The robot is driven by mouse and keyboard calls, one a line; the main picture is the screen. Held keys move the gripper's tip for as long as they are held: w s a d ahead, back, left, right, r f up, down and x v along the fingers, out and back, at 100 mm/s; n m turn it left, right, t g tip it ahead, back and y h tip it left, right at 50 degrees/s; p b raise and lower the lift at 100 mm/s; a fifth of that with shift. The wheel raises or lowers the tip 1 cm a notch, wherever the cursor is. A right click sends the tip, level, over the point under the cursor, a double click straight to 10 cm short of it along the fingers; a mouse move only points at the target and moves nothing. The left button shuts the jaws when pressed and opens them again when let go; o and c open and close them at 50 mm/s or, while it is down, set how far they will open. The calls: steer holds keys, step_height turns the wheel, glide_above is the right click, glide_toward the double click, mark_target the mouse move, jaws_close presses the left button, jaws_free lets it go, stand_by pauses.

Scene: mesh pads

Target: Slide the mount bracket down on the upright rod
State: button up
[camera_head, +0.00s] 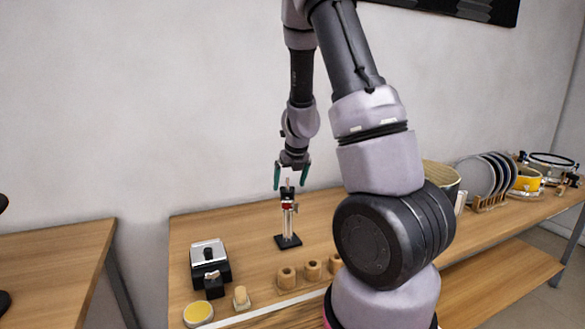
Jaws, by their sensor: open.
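The upright rod (288,222) stands on a flat black base (287,241) on the wooden table. The mount bracket (289,205) is a small dark and red piece near the top of the rod, with a small part sticking out to the right. My gripper (291,181) is above the rod and points down. Its two green-tipped fingers are apart, one on each side of the rod's top as seen from here. The bracket is below the fingertips. At this size I cannot tell whether the fingers touch anything.
A black and silver device (209,262) stands to the left on the table. A round yellow-topped dish (198,314) and several small wooden pieces (287,278) lie in front. Plates in a rack (478,177) and pots are at the right. My arm hides the table's middle.

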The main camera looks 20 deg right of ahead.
steer(key=v, duration=0.7)
steer(key=shift+r, duration=0.35)
steer(key=shift+s, duration=0.1)
steer(key=s+a+r+n+t+y, duration=0.1)
steer(key=s+a+r+n, duration=0.3)
steer(key=s+r+n, duration=0.6)
steer(key=s+a+r+n+t+y, duration=0.1)
steer(key=s+a+r+n, duration=0.4)
steer(key=n, duration=1.7)
steer(key=s+r, duration=0.5)
steer(key=s, duration=0.2)
steer(key=shift+s+t, duration=0.3)
steer(key=shift+s, duration=0.05)
